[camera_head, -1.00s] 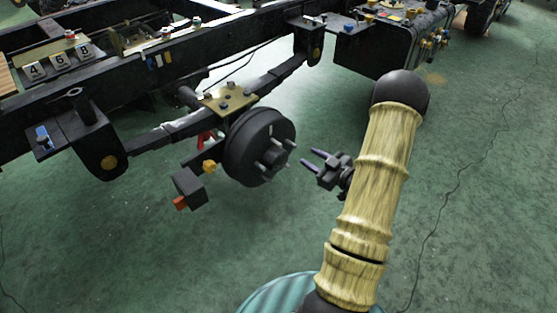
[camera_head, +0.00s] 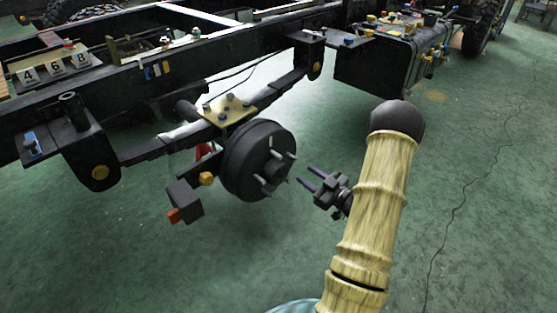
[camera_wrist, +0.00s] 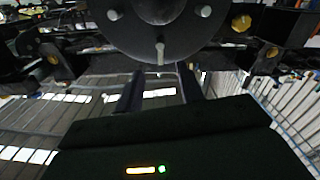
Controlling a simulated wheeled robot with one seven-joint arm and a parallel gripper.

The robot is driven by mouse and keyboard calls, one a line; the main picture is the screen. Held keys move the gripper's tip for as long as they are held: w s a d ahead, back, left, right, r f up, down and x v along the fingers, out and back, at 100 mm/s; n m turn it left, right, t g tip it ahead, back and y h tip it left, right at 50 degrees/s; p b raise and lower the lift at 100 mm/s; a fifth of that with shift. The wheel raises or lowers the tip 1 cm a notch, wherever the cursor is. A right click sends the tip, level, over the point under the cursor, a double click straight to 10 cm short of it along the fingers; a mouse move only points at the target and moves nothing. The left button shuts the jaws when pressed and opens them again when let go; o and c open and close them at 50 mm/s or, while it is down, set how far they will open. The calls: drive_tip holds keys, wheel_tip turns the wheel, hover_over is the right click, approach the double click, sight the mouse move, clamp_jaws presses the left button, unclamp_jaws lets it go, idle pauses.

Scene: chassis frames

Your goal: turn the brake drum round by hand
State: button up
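The brake drum (camera_head: 250,160) is a dark round drum with several pale studs around a central hub. It sits on the axle end below the leaf spring in the head view. In the wrist view the drum face (camera_wrist: 125,32) fills the top middle, with studs showing. My gripper (camera_head: 306,176) is to the right of the drum, its two fingers pointing at the hub and studs. The fingers are apart with nothing between them, and a small gap to the drum seems to show. In the wrist view the fingers (camera_wrist: 160,92) stand just below the drum's lowest stud.
The black chassis rail (camera_head: 225,50) runs above the drum, with a leaf spring (camera_head: 170,143) below it. A dark block with an orange end (camera_head: 184,203) hangs left of the drum. A black tank-like box (camera_head: 385,70) is at the upper right. Green floor (camera_head: 480,220) is clear on the right.

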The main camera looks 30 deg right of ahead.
sight(278, 155)
drive_tip(key=b+x, duration=0.5)
drive_tip(key=x, duration=0.8)
drive_tip(key=shift+f, duration=0.15)
drive_tip(key=shift+w+a, duration=0.1)
drive_tip(key=shift+w, duration=0.1)
clamp_jaws()
